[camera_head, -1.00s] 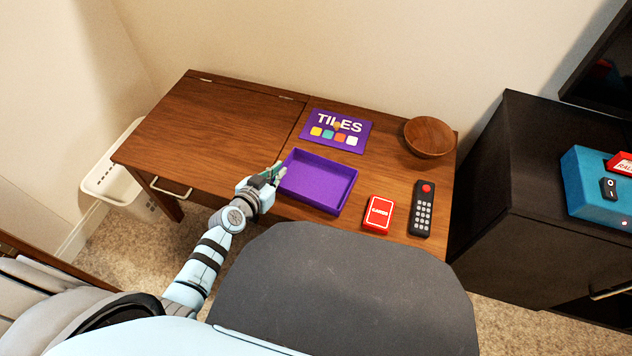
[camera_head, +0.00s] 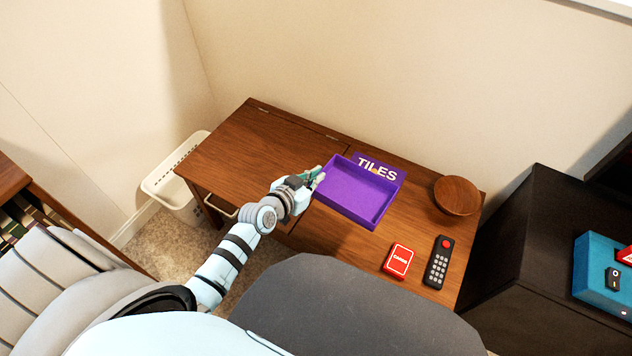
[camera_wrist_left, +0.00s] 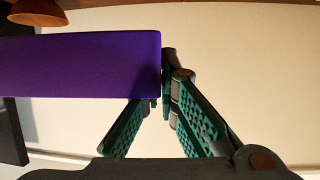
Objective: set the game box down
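The game box (camera_head: 352,192) is an open purple tray, seen in the head view over the desk, covering the lower part of the purple TILES lid (camera_head: 385,171). It appears raised off the desk top. My left gripper (camera_head: 317,177) is at the box's left side, shut on its wall. The left wrist view shows the box's plain purple side (camera_wrist_left: 80,65) with its end at the tips of the green-padded left gripper fingers (camera_wrist_left: 163,103). The exact contact is partly hidden. My right gripper is not in view.
The brown wooden desk (camera_head: 240,150) is clear on its left half. A wooden bowl (camera_head: 457,196), a red card pack (camera_head: 398,261) and a remote (camera_head: 439,263) are on its right. A grey chair (camera_head: 340,310) stands in front, a black cabinet (camera_head: 545,235) at right, a white basket (camera_head: 175,180) at left.

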